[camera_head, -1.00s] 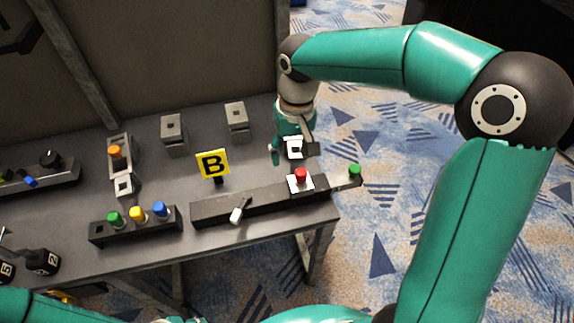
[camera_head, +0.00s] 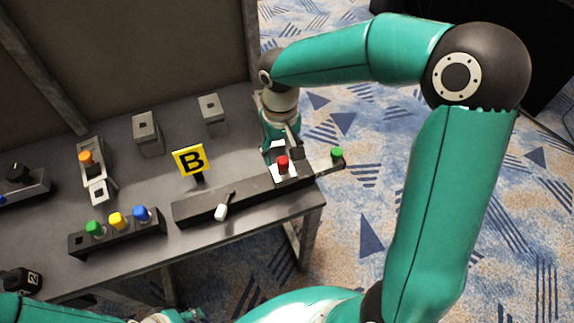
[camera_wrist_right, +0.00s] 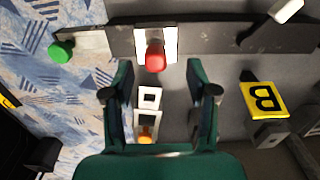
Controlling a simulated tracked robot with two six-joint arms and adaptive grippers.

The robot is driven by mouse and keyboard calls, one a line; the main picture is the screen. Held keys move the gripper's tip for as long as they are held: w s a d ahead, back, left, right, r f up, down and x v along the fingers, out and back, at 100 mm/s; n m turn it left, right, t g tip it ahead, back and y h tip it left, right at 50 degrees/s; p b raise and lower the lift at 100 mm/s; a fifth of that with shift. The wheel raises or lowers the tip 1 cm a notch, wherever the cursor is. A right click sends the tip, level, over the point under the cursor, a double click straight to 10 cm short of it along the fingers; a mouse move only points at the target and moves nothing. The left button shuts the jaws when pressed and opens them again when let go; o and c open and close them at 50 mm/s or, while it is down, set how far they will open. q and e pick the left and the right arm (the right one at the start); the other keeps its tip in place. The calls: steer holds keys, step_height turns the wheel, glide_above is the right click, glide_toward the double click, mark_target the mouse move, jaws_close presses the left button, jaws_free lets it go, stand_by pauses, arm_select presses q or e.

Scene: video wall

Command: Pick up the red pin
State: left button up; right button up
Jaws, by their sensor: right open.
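The red pin (camera_head: 283,162) stands upright on a white plate (camera_head: 291,176) on the long dark bar at the table's right front. In the right wrist view, the red pin (camera_wrist_right: 155,56) lies ahead of the open jaws, roughly centred between their lines. My right gripper (camera_head: 281,150) is open just behind the pin in the head view. Its two teal fingers also show in the wrist view (camera_wrist_right: 157,80), with nothing held and the pin beyond their tips. A teal part of my left arm shows at the bottom left; its jaws cannot be made out.
A yellow B sign (camera_head: 189,160) stands behind the bar. A rack (camera_head: 125,236) holds green, yellow and blue pins. An orange pin (camera_head: 87,157) stands further left.

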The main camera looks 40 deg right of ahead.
mark_target(283, 161)
steer(key=f, duration=0.5)
steer(key=shift+w+d, duration=0.15)
steer(key=shift+d, duration=0.15)
jaws_close()
